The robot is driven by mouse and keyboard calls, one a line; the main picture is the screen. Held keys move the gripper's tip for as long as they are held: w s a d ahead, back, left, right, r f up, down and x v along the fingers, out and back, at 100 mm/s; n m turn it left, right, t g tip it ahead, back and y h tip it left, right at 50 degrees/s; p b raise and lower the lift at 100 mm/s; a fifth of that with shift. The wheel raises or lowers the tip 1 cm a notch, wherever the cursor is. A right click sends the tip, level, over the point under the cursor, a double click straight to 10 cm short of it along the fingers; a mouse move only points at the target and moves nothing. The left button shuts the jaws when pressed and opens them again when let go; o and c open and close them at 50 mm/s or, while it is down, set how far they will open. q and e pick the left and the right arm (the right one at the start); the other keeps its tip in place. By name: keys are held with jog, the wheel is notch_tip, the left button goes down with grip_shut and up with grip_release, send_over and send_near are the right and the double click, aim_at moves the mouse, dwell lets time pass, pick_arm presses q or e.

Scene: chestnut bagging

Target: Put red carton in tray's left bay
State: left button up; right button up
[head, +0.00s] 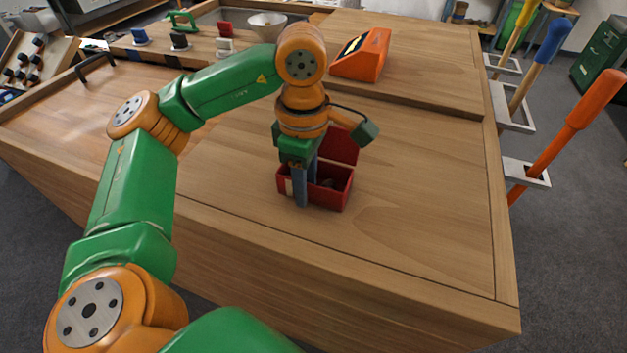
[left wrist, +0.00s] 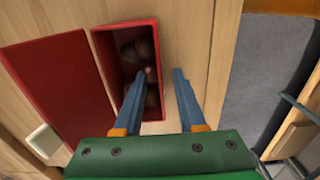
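The red carton (head: 333,197) stands on the wooden table with its lid open, near the front edge. In the left wrist view the carton (left wrist: 103,62) holds several round brown chestnuts (left wrist: 140,52), and its lid (left wrist: 62,90) lies open to the left with a pale tab. My left gripper (head: 304,198) is at the carton, pointing down. Its fingers (left wrist: 156,75) are apart: one is over the carton's opening, the other outside the wall, with that wall between them. I cannot tell whether they touch it. My right gripper is not in view. I cannot make out the tray's bays clearly.
An orange device with a display (head: 362,55) stands behind the carton. A white bowl (head: 267,25) and several small coloured pieces stand at the back left. Long-handled tools (head: 570,130) hang off the right edge. The table right of the carton is clear.

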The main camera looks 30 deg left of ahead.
pick_arm(q)
jog(key=shift+d, duration=0.25)
grip_shut()
dwell(1.0)
